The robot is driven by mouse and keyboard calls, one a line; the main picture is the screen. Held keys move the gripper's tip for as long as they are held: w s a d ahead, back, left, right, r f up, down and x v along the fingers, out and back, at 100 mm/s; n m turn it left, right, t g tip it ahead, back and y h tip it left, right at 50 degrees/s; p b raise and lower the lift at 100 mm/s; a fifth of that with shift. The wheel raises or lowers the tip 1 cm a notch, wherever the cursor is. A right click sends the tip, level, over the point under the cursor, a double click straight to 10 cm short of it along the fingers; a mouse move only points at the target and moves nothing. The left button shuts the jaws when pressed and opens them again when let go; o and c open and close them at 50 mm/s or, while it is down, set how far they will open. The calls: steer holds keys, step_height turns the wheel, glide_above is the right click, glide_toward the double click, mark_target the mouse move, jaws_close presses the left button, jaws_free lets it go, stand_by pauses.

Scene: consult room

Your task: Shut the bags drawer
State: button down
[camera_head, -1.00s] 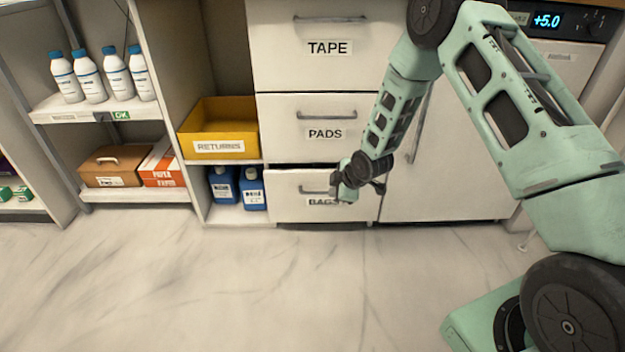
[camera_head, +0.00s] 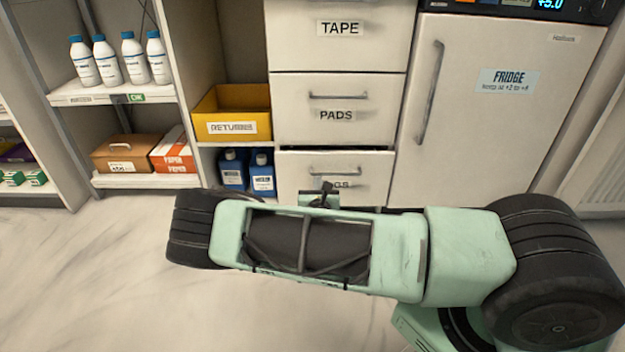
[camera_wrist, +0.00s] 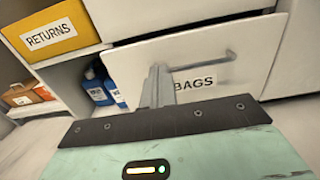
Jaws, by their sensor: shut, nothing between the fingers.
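The bags drawer (camera_head: 359,166) is the bottom one of the white stack, with a grey bar handle and a BAGS label partly hidden by my arm. In the wrist view its front (camera_wrist: 257,50) stands a little out, with a dark gap along its top edge. My gripper (camera_head: 327,188) is low in front of the drawer, mostly hidden behind my arm in the head view. In the wrist view my gripper (camera_wrist: 158,72) is shut and empty, its fingers pointing at the drawer front just left of the BAGS label. I cannot tell whether the fingertips touch it.
The pads drawer (camera_head: 335,112) and tape drawer (camera_head: 340,50) above look shut. The fridge (camera_head: 480,110) stands to the right. A yellow returns bin (camera_head: 231,127) and blue bottles (camera_head: 262,176) are on shelves to the left. Bare floor (camera_head: 100,270) is open in front.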

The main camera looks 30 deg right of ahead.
mark_target(318, 155)
steer(key=b+x, duration=0.2)
steer(key=x, duration=0.4)
steer(key=b+x, duration=0.3)
steer(key=x, duration=0.3)
steer(key=shift+s+f+b, duration=0.1)
steer(key=shift+f+b, duration=0.1)
steer(key=shift+b, duration=0.15)
steer(key=shift+w+d+r, duration=0.15)
steer(key=shift+w+d, duration=0.15)
